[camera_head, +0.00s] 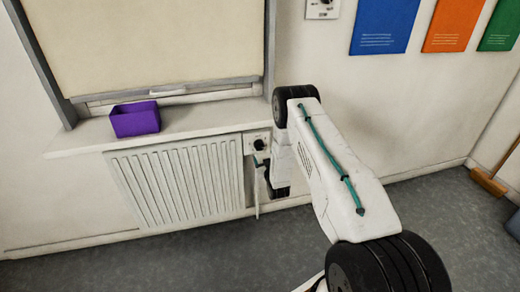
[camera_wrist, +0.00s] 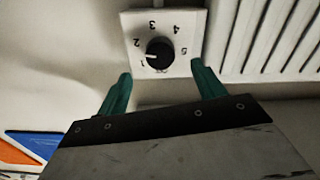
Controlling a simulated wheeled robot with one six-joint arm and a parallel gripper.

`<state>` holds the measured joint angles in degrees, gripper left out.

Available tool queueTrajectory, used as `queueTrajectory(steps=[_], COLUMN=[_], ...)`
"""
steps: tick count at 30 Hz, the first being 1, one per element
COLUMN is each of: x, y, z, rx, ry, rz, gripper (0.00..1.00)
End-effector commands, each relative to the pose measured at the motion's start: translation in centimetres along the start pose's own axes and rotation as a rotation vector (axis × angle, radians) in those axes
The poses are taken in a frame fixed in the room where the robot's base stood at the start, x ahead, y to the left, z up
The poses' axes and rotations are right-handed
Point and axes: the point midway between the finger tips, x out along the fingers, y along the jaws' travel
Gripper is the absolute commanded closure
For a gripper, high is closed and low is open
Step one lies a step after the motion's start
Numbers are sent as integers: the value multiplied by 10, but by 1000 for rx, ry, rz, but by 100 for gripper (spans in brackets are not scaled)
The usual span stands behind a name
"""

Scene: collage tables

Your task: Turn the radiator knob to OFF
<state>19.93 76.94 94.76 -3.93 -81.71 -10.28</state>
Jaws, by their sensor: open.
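The radiator knob (camera_wrist: 158,53) is a round black dial on a white square plate (camera_wrist: 190,66) marked with the numbers 1 to 5. A light mark on the knob's left side points roughly toward the 1 and 2; its exact setting is hard to tell. The knob also shows small in the head view (camera_head: 259,144), at the radiator's upper right. My gripper (camera_wrist: 161,69) is open, its green fingers apart on either side of the knob's lower part in the picture. I see no clear contact. In the head view my gripper (camera_head: 262,162) is just below the knob, partly hidden by my arm.
The ribbed white radiator (camera_head: 175,180) is left of the knob, under a window sill (camera_head: 85,136) holding a purple box (camera_head: 135,119). A wall control plate (camera_head: 322,9) and coloured posters (camera_head: 384,28) are above right. Open grey floor (camera_head: 440,215) lies at right.

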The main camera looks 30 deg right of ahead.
Motion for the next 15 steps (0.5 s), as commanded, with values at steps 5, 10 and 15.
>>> queueTrajectory(steps=[5,10,15], x=[1,16,44], y=[0,0,0], z=[0,0,0], rx=[170,193,191], ry=[0,2,3], rz=[0,0,0], gripper=[32,32,32])
